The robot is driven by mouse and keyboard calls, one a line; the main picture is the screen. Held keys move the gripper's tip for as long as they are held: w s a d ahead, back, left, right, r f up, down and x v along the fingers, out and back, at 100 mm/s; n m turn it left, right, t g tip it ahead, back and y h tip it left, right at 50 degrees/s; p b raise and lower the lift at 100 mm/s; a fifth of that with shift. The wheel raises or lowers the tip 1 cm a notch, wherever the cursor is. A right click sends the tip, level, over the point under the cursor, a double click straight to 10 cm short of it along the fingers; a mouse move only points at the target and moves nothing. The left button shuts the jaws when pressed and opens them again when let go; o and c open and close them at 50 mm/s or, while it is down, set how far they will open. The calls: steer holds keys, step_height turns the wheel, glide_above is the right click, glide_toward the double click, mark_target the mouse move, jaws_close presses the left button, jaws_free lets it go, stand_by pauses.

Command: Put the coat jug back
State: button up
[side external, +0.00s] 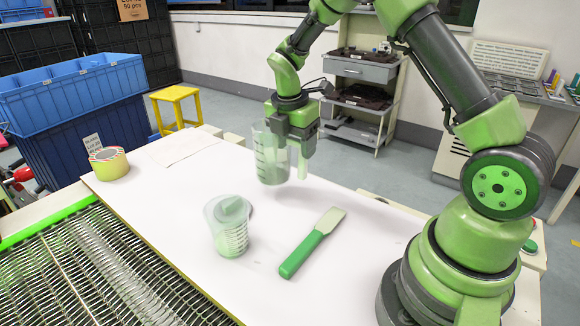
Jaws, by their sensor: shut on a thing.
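A tall clear measuring jug (268,160) with dark graduation marks is upright in my gripper (302,150), toward the back of the white table. The gripper is shut on the jug's right side, where its handle is. The jug's base appears a little above the tabletop, with a faint shadow below it. A second clear jug (232,240) with markings stands on the table at the front left, with a pale greenish object in its top. No label shows which of them is the coat jug.
A spatula with a green handle (302,254) lies mid-table. A wire-mesh conveyor (120,280) borders the front edge. The table's back left is mostly clear.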

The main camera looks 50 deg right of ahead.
steer(key=shift+f, duration=2.25)
steer(key=shift+f, duration=0.15)
steer(key=o, duration=1.4)
